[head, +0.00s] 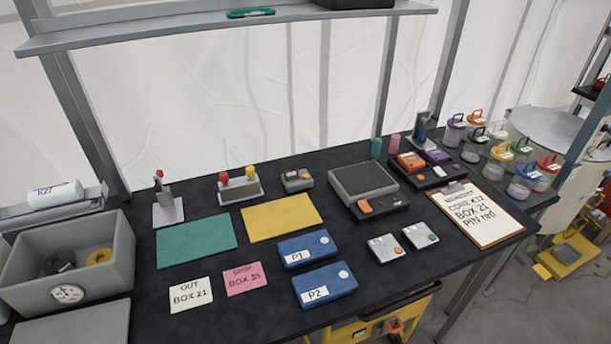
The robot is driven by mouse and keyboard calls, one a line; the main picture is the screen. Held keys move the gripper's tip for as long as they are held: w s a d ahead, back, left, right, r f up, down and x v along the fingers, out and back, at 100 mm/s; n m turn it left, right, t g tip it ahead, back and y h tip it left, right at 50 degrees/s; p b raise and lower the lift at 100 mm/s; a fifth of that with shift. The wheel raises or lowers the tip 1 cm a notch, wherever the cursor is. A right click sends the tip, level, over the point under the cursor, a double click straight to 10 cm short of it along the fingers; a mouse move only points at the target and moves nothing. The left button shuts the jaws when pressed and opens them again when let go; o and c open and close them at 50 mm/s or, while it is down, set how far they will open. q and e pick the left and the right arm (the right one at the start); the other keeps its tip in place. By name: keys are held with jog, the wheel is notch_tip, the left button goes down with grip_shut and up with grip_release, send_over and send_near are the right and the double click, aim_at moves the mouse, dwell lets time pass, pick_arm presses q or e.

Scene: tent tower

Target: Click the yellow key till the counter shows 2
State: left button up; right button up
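A small grey device (297,180) stands at the back middle of the dark table. It has a dark patch and what looks like a small yellowish key on top; it may be the counter, but no number on it is legible. Left of it, a grey unit (240,190) carries two upright knobs, a red one (223,178) and a yellow one (250,171). I cannot tell for sure which yellow part is the key. Neither of my grippers is in view.
Green (196,241) and yellow (281,217) mats lie in front of these devices. Blue boxes P1 (307,249) and P2 (324,285), a scale-like unit (363,181), a clipboard (478,214) and a grey bin (68,264) surround them. A shelf (200,30) hangs above the back.

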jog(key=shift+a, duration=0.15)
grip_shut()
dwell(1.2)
